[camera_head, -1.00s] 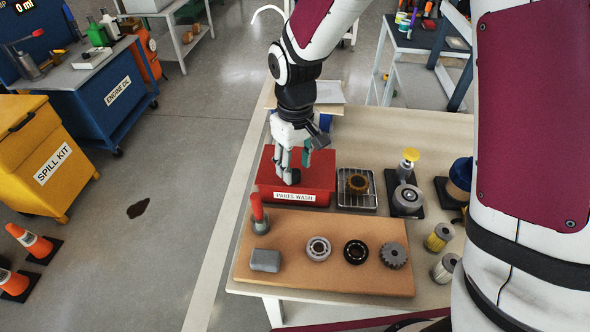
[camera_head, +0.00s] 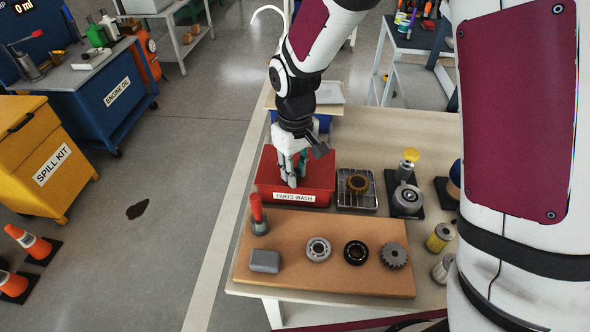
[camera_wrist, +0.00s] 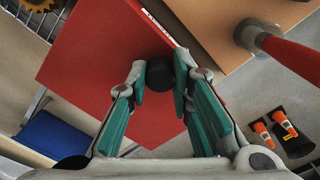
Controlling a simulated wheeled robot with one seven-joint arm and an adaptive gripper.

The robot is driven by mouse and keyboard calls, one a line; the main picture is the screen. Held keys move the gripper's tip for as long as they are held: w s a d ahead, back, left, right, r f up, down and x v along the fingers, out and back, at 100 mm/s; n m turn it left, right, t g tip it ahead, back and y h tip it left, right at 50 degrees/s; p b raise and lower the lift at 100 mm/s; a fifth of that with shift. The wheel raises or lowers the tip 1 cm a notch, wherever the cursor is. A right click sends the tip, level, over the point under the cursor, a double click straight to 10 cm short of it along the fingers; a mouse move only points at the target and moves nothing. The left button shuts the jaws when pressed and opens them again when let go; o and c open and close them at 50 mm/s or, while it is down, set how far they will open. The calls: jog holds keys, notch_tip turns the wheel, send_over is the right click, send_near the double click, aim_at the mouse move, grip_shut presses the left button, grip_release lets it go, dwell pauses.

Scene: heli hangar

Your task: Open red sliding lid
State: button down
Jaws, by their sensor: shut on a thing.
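The red parts wash box (camera_head: 324,190) stands on the bench with its white label facing the near side. Its flat red lid (camera_head: 321,165) covers the top; it fills much of the wrist view too (camera_wrist: 95,60). A round black knob (camera_wrist: 159,74) on the lid sits between my fingertips. My gripper (camera_head: 292,182) points down over the left half of the lid, and its green-padded fingers (camera_wrist: 161,72) are shut on the knob. My gripper hides the knob and part of the lid in the head view.
A brown board (camera_head: 310,277) with several metal parts and a red-handled tool (camera_head: 257,212) lies in front. A blue bin (camera_wrist: 52,139) is behind the box. Open floor lies left of the bench.

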jog(key=w, duration=0.3)
jog(key=w+d+b, duration=0.1)
jog(key=w, duration=0.6)
jog(key=shift+d, duration=0.4)
jog(key=c, duration=1.4)
grip_release()
notch_tip(320, 180, up, 12)
